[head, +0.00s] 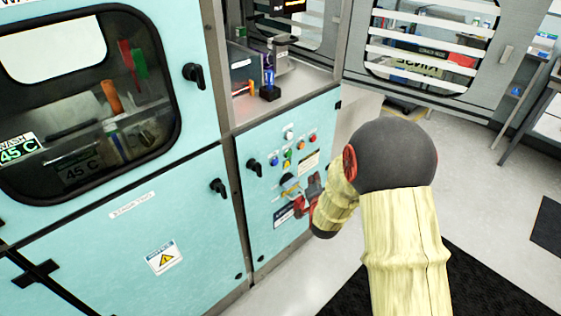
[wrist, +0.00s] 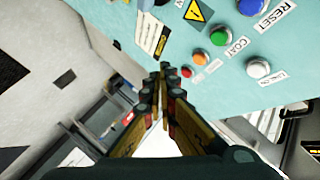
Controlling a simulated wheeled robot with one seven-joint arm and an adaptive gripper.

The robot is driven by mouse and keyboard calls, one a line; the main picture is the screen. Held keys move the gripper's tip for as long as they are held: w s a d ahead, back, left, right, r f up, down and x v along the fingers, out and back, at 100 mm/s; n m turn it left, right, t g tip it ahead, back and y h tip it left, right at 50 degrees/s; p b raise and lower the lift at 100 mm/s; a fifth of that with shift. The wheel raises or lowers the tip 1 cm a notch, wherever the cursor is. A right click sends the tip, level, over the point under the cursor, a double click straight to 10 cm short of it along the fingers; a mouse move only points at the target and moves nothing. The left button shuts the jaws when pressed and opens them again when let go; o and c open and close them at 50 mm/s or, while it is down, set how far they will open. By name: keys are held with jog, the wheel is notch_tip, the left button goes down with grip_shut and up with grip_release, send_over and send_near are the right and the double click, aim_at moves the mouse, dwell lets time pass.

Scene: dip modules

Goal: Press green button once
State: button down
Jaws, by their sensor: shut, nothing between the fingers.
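The green button (wrist: 219,37) sits on the light blue panel in the wrist view, between a blue button (wrist: 250,5) and an orange button (wrist: 200,58). It also shows small in the head view (head: 287,154). My gripper (wrist: 166,69) is shut and empty, its fingertips together. In the wrist view its tips appear left of and below the green button, beside the red button (wrist: 187,72). I cannot tell how far the tips are from the panel. In the head view my gripper is low in front of the panel, partly hidden by my arm.
A white button (wrist: 258,69) is near the green one. A black knob (head: 255,167) protrudes left of the buttons. An open door (head: 420,95) with a slatted window stands at the right. Free floor (head: 300,292) lies in front of the cabinet.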

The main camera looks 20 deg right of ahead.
aim_at(289, 153)
jog(key=r, duration=0.1)
jog(key=r+m, duration=0.1)
jog(key=r+t, duration=0.1)
jog(key=shift+w+d+h, duration=0.3)
jog(key=shift+w+d, duration=0.05)
jog(key=shift+w, duration=0.05)
jog(key=shift+w, duration=0.1)
jog(key=w+a, duration=0.3)
jog(key=w, duration=0.5)
jog(key=shift+w, duration=0.2)
dwell(1.3)
jog(key=shift+w+a+b, duration=0.1)
jog(key=shift+w+b, duration=0.15)
jog(key=shift+b, duration=0.1)
